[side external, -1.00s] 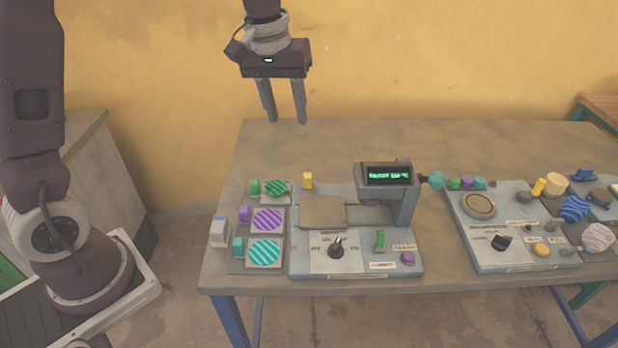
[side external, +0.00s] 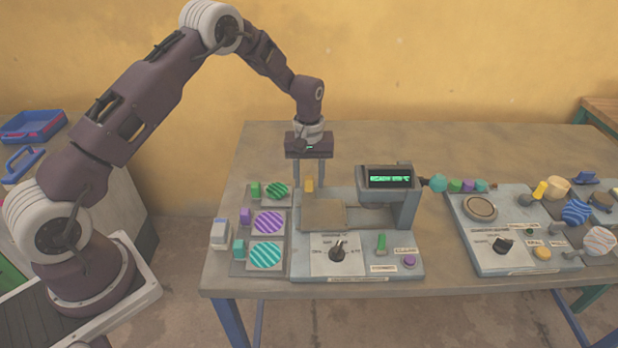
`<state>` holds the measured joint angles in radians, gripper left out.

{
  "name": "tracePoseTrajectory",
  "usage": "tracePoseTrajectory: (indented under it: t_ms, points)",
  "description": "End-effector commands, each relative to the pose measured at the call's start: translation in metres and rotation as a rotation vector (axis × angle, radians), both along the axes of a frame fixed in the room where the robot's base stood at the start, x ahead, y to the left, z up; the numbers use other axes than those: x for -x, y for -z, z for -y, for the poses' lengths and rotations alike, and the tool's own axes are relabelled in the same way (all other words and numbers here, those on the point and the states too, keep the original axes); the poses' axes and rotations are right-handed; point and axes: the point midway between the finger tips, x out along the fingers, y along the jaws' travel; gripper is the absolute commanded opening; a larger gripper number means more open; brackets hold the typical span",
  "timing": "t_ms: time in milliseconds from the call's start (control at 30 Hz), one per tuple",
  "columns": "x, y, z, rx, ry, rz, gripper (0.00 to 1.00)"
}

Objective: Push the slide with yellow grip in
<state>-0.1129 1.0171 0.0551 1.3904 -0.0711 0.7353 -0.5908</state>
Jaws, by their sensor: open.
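The slide (side external: 324,213) is a flat brown-grey plate on the left part of the grey press base. Its small yellow grip (side external: 309,184) stands at its back left corner. The press head with a lit green display (side external: 390,179) stands to the right of the slide. My gripper (side external: 309,182) points straight down at the back edge of the press, with its fingers apart on the left and right of the yellow grip in this view. The fingertips are low and partly hard to make out. I cannot tell whether they touch the grip.
Green, purple and teal striped discs (side external: 268,222) with matching grips lie left of the press. A black knob (side external: 338,251), a green lever (side external: 381,242) and a purple button (side external: 409,260) are on its front. Another panel (side external: 515,258) stands at right. The table behind is clear.

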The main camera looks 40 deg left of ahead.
Motion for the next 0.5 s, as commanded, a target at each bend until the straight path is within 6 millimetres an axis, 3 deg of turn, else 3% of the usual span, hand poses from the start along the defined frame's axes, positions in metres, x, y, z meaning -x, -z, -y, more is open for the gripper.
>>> tracePoseTrajectory:
  t_ms: [67,267,500]
  points:
    - [0.0001,-0.0002,0.0001,0.000,0.000,0.000,0.42]
    - [0.0001,-0.0004,0.0001,0.000,0.001,0.000,0.03]
    - [0.0001,-0.0006,0.0001,0.000,0.001,0.000,0.00]
